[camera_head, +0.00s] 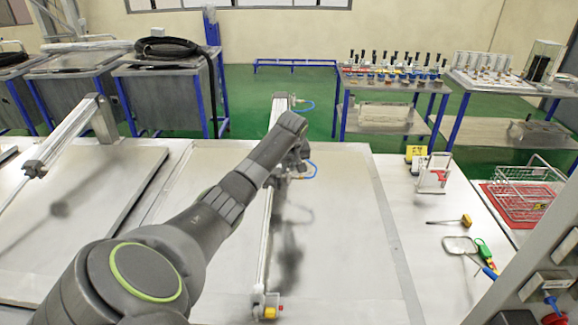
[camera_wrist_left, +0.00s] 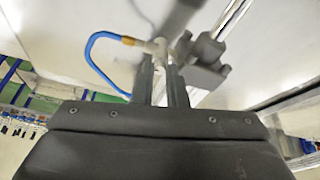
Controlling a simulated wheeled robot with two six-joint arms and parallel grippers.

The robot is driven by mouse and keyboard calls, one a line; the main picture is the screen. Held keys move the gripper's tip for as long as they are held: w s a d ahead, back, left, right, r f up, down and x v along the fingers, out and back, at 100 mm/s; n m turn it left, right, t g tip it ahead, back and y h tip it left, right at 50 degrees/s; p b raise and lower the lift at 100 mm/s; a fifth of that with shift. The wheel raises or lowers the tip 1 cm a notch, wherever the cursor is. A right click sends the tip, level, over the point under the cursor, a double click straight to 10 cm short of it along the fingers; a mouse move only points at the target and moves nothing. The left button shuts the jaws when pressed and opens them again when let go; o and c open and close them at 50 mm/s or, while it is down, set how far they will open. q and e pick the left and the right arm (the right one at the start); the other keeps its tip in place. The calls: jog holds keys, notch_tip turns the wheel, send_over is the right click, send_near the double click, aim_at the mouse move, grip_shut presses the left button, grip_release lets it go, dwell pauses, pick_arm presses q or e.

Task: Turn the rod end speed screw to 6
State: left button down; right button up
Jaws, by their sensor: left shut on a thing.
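My left gripper (camera_head: 297,170) reaches over the lid in the head view, beside the long cylinder (camera_head: 266,225). In the left wrist view, its two fingers (camera_wrist_left: 162,75) are close together, with their tips at a small pale fitting (camera_wrist_left: 158,47). This looks like the rod end speed screw, and the gripper is shut on it. A blue air tube (camera_wrist_left: 92,50) with a brass collar runs from the fitting to the left. A grey block (camera_wrist_left: 205,50) sits just right of it. The screw's scale and number cannot be read. My right gripper is not in view.
A red tray with a wire basket (camera_head: 528,195) is farther right. Another lid with a cylinder (camera_head: 65,140) is at left.

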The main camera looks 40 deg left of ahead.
pick_arm(q)
jog(key=m+h, duration=0.1)
jog(key=m, duration=0.4)
jog(key=m+h, duration=0.1)
jog(key=m, duration=0.5)
jog(key=m+t+h, duration=0.1)
jog(key=m, duration=0.4)
jog(key=shift+a+r+m, duration=0.1)
jog(key=shift+a+m, duration=0.3)
jog(key=m+b, duration=0.1)
jog(key=m, duration=0.1)
jog(key=shift+m+h, duration=0.3)
jog(key=shift+h, duration=0.1)
jog(key=m+g+b, duration=0.1)
jog(key=m, duration=0.2)
jog(key=shift+a+m, duration=0.1)
jog(key=shift+m, duration=0.2)
jog(key=m+g+b, duration=0.1)
jog(key=m+b, duration=0.1)
jog(key=m, duration=0.2)
jog(key=shift+w+h, duration=0.15)
jog(key=shift+h, duration=0.25)
jog(key=shift+f+m+b, duration=0.2)
jog(key=shift+m+b, duration=0.4)
jog(key=shift+m, duration=0.8)
jog(key=shift+g, duration=0.3)
